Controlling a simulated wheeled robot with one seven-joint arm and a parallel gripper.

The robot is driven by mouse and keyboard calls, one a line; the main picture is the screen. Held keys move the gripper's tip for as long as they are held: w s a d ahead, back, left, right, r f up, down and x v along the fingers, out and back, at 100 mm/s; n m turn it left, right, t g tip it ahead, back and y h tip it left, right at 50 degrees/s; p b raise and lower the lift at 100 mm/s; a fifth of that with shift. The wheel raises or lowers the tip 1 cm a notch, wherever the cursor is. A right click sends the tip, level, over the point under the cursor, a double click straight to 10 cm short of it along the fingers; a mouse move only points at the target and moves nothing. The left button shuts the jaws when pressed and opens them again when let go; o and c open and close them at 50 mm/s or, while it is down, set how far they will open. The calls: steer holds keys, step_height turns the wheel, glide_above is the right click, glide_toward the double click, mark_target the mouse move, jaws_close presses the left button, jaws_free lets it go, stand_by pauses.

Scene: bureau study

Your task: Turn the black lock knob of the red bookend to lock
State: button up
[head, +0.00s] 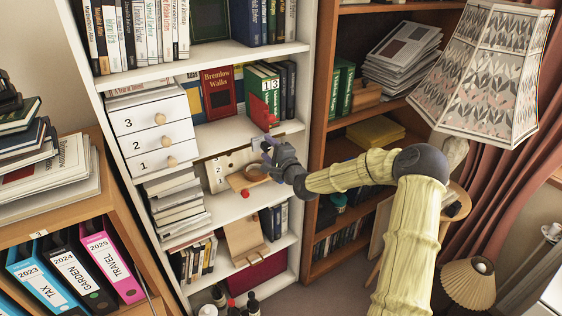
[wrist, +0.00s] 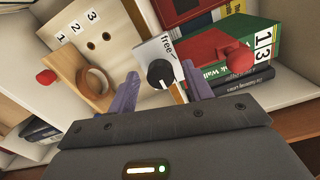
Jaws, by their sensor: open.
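The red bookend (head: 262,110) stands on the middle white shelf against green books; it also shows in the wrist view (wrist: 203,46). A pale plate with the word "free" (wrist: 167,45) is at its left in the wrist view. The round black lock knob (wrist: 159,74) is on that plate, with a small light mark near its lower edge. My gripper (wrist: 160,80) is open, with one finger either side of the knob and nothing held. In the head view my gripper (head: 266,146) is just below the bookend and hides the knob.
Left of my gripper are a numbered pale board (wrist: 95,35), a wooden ring (wrist: 94,82) and a red knob (wrist: 46,77). Green and dark books (wrist: 250,50) stand close on the right. White drawers (head: 155,128) are farther left. A patterned lampshade (head: 492,70) hangs over the right side.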

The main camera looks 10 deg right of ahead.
steer(key=b+v, duration=0.2)
steer(key=v, duration=1.5)
steer(key=s+a+f+n+g+h+p, duration=0.2)
steer(key=s+a+f+n+g, duration=0.4)
steer(key=f+n+g, duration=0.25)
steer(key=s+r+n+g+h+p, duration=0.1)
steer(key=s+r+n+g+p, duration=0.1)
steer(key=s, duration=0.6)
steer(key=s+r+n+g+h+p, duration=0.1)
steer(key=s+r+n+g, duration=0.3)
steer(key=s, duration=0.5)
step_height(320, 180, up, 2)
steer(key=shift+d+r+n+h+p, duration=0.2)
steer(key=shift+n+h+p, duration=0.15)
steer(key=shift+n+h, duration=0.65)
